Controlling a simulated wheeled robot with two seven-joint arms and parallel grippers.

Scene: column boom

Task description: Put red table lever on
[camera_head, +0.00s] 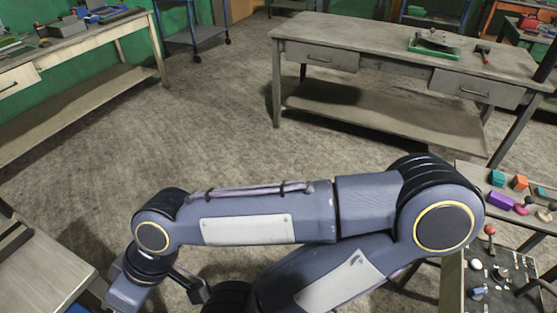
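A lever with a red ball knob (490,230) stands on a dark panel (510,268) on a table at the lower right. Its stem looks roughly upright; I cannot tell its on or off position. One purple-grey arm of mine crosses the lower middle, its large joint just left of the panel. Its far end reaches the lower left, away from the lever, and is partly cut off by the bottom edge. I cannot clearly make out fingertips of either gripper. Nothing of mine visibly touches the lever.
A shelf behind the panel holds a purple block (500,201), an orange block (519,182) and a teal block (497,178). A workbench (350,35) with a green tray (433,46) and a hammer (482,54) stands at the back. The floor between the benches is clear.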

